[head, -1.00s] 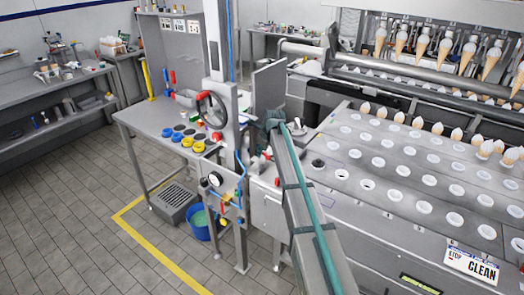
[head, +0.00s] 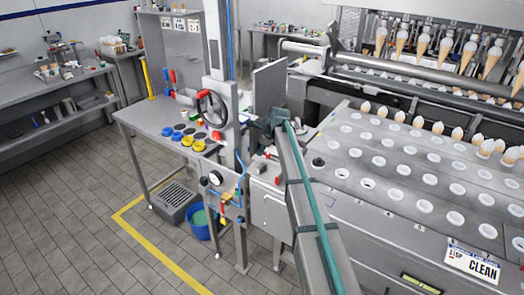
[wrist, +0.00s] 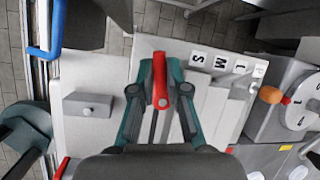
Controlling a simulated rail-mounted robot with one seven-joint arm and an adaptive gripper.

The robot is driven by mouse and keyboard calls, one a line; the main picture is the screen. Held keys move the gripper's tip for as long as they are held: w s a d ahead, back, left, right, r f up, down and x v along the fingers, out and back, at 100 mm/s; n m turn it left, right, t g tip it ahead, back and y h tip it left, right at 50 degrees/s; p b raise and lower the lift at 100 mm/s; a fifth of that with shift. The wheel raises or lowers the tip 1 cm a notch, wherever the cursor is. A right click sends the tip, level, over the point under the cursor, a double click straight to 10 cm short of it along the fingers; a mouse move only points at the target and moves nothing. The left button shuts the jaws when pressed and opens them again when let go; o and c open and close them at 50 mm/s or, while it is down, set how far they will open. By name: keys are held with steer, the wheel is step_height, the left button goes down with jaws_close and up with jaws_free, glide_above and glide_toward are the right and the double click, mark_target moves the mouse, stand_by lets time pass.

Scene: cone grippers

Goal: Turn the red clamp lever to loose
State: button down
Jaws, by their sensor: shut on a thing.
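The red clamp lever (wrist: 160,82) stands out in the middle of the wrist view, over a pale plate. My gripper (wrist: 161,70) has teal fingers, one on each side of the lever, and is shut on it. The lever's lower end runs down between the fingers toward the gripper body. The lever's pivot and any marking for loose are not clear. In the head view my arm covers the place where the fingers meet the lever.
Lettered tiles (wrist: 220,63) and a grey block with a knob (wrist: 88,106) flank the lever. An orange knob (wrist: 270,95) sits by a round dial at right. In the head view, a grey upright panel (head: 269,88) stands close behind my arm.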

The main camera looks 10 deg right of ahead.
mark_target(265, 154)
steer(key=n, duration=0.2)
steer(key=n+g+y, duration=0.1)
steer(key=shift+s+a+n, duration=0.1)
steer(key=shift+s+n, duration=0.25)
steer(key=shift+n, duration=0.05)
steer(key=n, duration=0.1)
steer(key=s+n+g, duration=0.1)
steer(key=n, duration=0.1)
steer(key=shift+n+y, duration=0.3)
steer(key=shift+y, duration=0.1)
steer(key=n, duration=0.1)
steer(key=n+g, duration=0.2)
steer(key=shift+s+d, duration=0.25)
steer(key=shift+s, duration=0.1)
steer(key=shift+s+d+n+g, duration=0.1)
steer(key=shift+s+n+g, duration=0.15)
steer(key=shift+n, duration=0.6)
steer(key=shift+s+d+n+g, duration=0.1)
steer(key=shift+n+g, duration=0.25)
steer(key=shift+n, duration=0.5)
steer(key=c, duration=1.2)
jaws_free()
steer(key=v, duration=1.2)
steer(key=shift+d, duration=0.15)
